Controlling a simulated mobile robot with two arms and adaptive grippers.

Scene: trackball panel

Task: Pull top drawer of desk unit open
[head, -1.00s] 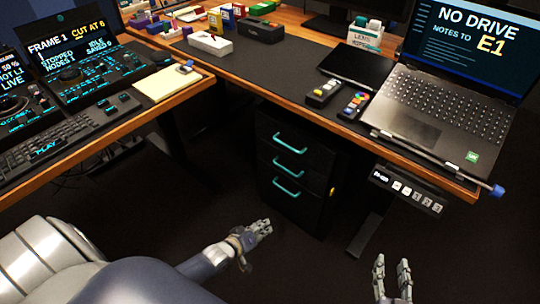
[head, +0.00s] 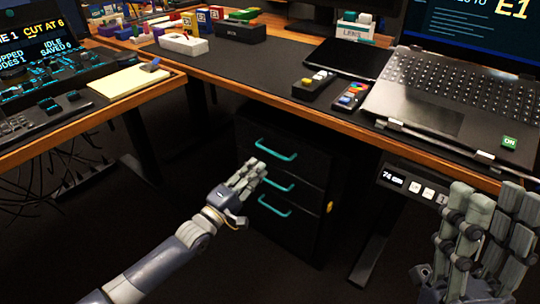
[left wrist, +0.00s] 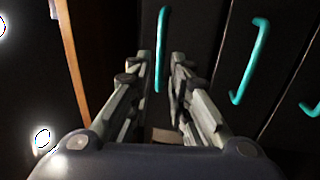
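The black desk unit (head: 245,134) stands under the desk with three teal handles on its front, and its top drawer looks closed. The top drawer's handle (head: 276,149) is just above and right of my left gripper (head: 256,172) in the head view. In the left wrist view, my left gripper (left wrist: 159,78) is open, and the top handle (left wrist: 162,45) lines up with the gap between its fingertips. I see no grip on the handle; the exact distance is unclear. My right gripper (head: 490,205) is open and empty, in front of the desk at the right.
The desk's wooden edge (head: 330,121) overhangs the unit. A height control panel (head: 410,185) hangs under it at the right. A laptop (head: 450,95) and two remotes are on top. A second desk with a notepad (head: 130,82) is at the left.

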